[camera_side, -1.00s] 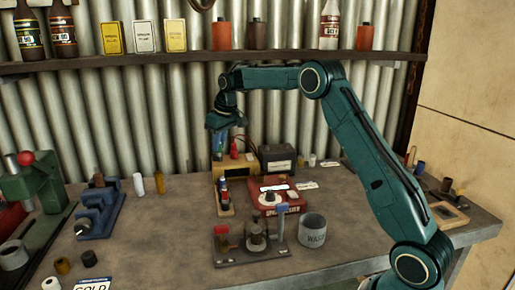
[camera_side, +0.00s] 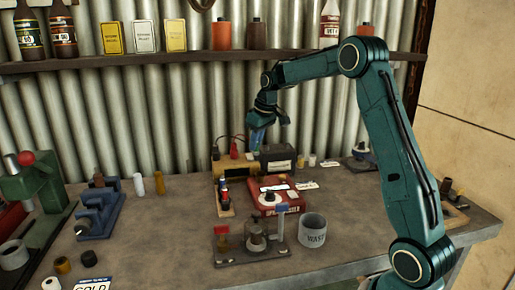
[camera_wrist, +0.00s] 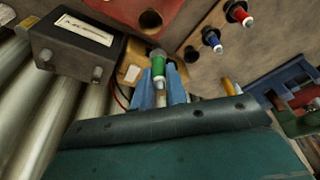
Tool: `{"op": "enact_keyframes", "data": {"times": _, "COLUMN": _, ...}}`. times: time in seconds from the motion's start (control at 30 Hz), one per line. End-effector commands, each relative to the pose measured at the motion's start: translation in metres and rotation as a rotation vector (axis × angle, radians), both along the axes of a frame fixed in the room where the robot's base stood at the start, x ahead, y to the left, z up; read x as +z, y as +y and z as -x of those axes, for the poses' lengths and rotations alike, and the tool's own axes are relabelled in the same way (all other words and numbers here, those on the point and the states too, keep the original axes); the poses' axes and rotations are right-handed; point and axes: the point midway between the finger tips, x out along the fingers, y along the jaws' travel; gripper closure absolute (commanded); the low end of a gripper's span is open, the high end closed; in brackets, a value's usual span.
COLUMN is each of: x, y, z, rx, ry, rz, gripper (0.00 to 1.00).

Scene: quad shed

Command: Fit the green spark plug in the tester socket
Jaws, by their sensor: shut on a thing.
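My gripper (camera_side: 257,140) has blue fingers and hangs above the back of the bench, near the black box, apart from the tester. In the wrist view its fingers (camera_wrist: 160,92) are shut on the green spark plug (camera_wrist: 164,88), whose pale tip faces the camera. The plug cannot be made out in the side view. The red tester (camera_side: 290,206) sits on the bench in front of the black box, with a dark round socket (camera_side: 269,197) on top. In the wrist view a round part of the red tester (camera_wrist: 150,20) shows at the top edge.
A black box (camera_side: 277,159) with a white label and a tan box (camera_side: 233,170) stand behind the tester. A rack (camera_side: 225,207) holds red and blue plugs (camera_wrist: 212,40). A waste tin (camera_side: 312,230) and a clamp stand (camera_side: 252,257) are in front.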

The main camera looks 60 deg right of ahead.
Motion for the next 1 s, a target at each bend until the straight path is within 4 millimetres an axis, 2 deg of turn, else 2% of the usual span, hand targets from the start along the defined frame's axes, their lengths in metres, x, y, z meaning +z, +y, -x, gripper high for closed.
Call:
{"op": "enact_keyframes", "data": {"times": 0.2, "x": 0.000, "y": -0.006, "z": 0.014, "rx": -0.001, "ry": -0.002, "rz": 0.000, "gripper": 1.00}}
{"op": "enact_keyframes", "data": {"times": 0.57, "x": -0.005, "y": -0.006, "z": 0.014, "rx": 0.000, "ry": -0.001, "rz": -0.001, "gripper": 1.00}}
{"op": "enact_keyframes", "data": {"times": 1.0, "x": -0.028, "y": -0.005, "z": 0.014, "rx": 0.000, "ry": 0.000, "rz": 0.000, "gripper": 1.00}}
